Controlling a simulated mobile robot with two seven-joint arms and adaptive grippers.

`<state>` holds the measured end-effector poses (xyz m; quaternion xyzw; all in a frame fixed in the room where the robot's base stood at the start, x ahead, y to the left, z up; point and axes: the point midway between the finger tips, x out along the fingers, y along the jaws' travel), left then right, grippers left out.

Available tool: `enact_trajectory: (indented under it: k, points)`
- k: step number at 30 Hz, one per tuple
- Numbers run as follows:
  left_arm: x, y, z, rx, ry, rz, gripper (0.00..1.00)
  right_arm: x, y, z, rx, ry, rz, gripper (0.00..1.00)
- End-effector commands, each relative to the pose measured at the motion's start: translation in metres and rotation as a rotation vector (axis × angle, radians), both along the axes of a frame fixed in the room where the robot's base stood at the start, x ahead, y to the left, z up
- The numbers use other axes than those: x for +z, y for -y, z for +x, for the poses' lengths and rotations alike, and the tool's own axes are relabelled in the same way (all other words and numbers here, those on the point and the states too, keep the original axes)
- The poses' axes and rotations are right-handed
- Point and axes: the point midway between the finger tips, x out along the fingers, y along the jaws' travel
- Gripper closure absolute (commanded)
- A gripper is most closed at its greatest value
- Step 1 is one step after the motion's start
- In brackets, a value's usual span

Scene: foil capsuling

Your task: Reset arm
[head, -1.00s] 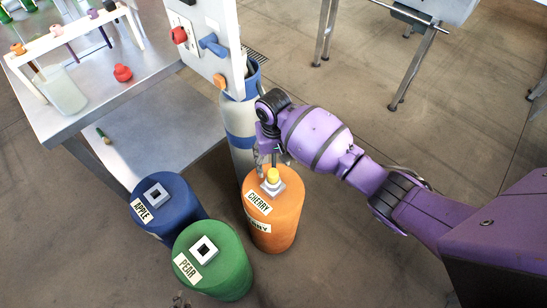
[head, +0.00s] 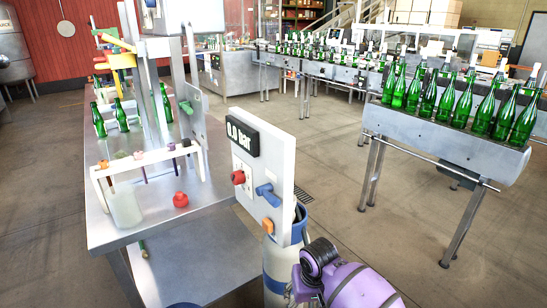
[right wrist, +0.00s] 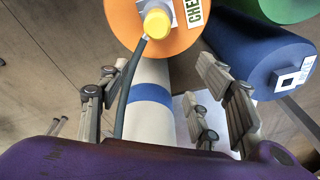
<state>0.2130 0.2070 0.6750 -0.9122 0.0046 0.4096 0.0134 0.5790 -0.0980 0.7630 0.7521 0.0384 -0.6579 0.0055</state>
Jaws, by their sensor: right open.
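My right gripper (right wrist: 160,68) is open in the right wrist view, its fingers spread on both sides with nothing held between them. Ahead of it is the top of the orange cherry canister (right wrist: 125,22), with a yellow fitting (right wrist: 157,22) and a dark hose. The grey cylinder with a blue band (right wrist: 150,94) shows between the fingers. In the head view, my purple right wrist is at the bottom edge, beside the grey cylinder (head: 277,268); its fingers are mostly cut off. My left gripper is in neither current view.
A blue canister (right wrist: 240,50) and a green canister (right wrist: 288,8) stand close by. A control panel (head: 262,168) with a red knob, blue lever and "0.0 bar" display rises beside the metal table (head: 165,228). Green bottles (head: 430,98) line a conveyor at right. Open floor lies between.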

Motion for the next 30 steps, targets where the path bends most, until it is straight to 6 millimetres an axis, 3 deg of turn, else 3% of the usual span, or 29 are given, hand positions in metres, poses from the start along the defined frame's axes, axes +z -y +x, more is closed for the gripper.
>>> enact_trajectory:
  k: [3,6,10,14,17,23,30]
  points:
    - [0.000,0.000,0.000,0.001,-0.003,-0.001,1.00,0.024,-0.022,0.036,0.089,0.186,0.056,0.41]
    - [0.000,0.001,-0.001,0.001,-0.008,-0.002,1.00,0.030,-0.036,0.045,0.154,0.324,0.103,0.41]
    - [0.002,0.003,0.000,-0.002,-0.009,-0.006,1.00,0.030,-0.045,0.038,0.209,0.483,0.150,0.41]
    - [0.006,0.007,0.002,-0.006,-0.006,-0.013,1.00,0.026,-0.044,0.016,0.233,0.614,0.177,0.41]
    - [0.008,0.011,0.003,-0.009,-0.005,-0.019,1.00,0.022,-0.034,-0.012,0.231,0.708,0.182,0.41]
    - [0.013,0.011,0.004,-0.011,-0.005,-0.020,1.00,0.012,0.004,-0.088,0.187,0.837,0.137,0.41]
    - [0.023,0.009,0.007,-0.015,0.005,-0.018,1.00,-0.009,0.061,-0.208,0.079,0.829,0.042,0.41]
